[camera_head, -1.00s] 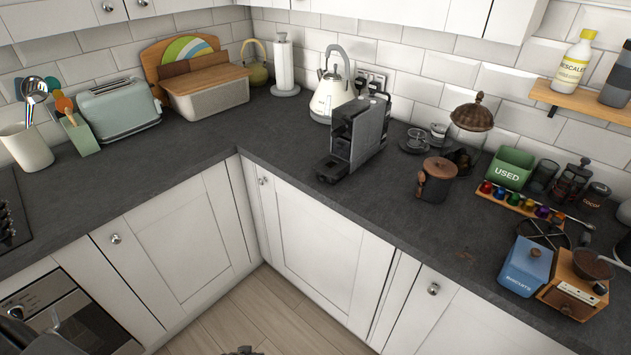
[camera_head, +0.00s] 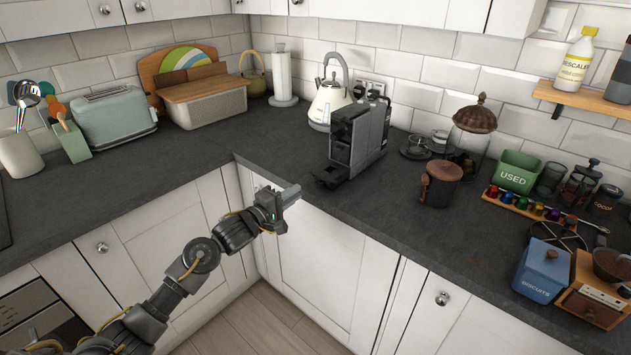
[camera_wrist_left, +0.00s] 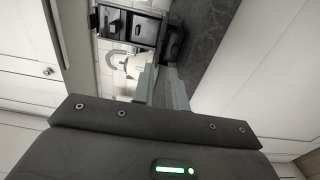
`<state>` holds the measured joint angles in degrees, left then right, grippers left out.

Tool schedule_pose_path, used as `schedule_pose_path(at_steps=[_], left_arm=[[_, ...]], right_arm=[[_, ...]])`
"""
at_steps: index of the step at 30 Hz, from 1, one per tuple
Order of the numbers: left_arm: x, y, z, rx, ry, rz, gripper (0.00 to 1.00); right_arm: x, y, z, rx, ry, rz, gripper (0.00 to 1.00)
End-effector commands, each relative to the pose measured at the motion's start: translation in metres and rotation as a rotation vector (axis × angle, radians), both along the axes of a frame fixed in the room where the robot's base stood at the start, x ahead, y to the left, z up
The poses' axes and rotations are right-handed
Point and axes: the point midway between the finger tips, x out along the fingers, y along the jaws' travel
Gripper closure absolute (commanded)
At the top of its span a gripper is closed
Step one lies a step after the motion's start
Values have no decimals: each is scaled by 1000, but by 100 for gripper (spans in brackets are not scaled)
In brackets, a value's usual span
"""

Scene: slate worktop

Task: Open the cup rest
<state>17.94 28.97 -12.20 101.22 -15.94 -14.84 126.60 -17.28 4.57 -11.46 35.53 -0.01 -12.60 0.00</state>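The coffee machine (camera_head: 357,137) is dark grey and black and stands upright on the slate worktop near the inner corner. Its cup rest (camera_head: 331,176), a low dark platform, juts from the front foot of the machine. My left gripper (camera_head: 291,193) is in front of the worktop edge, to the lower left of the cup rest and apart from it. In the left wrist view, the machine (camera_wrist_left: 128,24) appears turned sideways beyond the fingers, with the cup rest (camera_wrist_left: 173,42) at its worktop side. A narrow gap shows between the fingers (camera_wrist_left: 161,88), with nothing held. My right gripper is out of view.
A white kettle (camera_head: 328,103) stands behind the machine. A brown-lidded canister (camera_head: 439,184) stands to its right. The worktop (camera_head: 260,134) left of the machine is clear. White cabinet doors (camera_head: 315,250) lie below the worktop edge, close to my arm.

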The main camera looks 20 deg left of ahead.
Motion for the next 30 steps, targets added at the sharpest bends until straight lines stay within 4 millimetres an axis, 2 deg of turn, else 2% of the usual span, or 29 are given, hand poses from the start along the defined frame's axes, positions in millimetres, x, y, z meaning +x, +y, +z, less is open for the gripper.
schedule_pose_path(at_steps=[9, 15, 21, 28, 30], left_arm=[[55, -21, 2, 0, -1, 2, 85], [80, -32, 0, 1, 0, 1, 85], [89, -35, 0, 1, 0, 2, 85], [89, -35, 0, 1, 0, 2, 85], [89, -35, 0, 1, 0, 2, 93]], right_arm=[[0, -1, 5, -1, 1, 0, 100], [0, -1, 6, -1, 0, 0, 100], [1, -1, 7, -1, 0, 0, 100], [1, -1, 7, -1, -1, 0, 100], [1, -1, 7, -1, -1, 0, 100]])
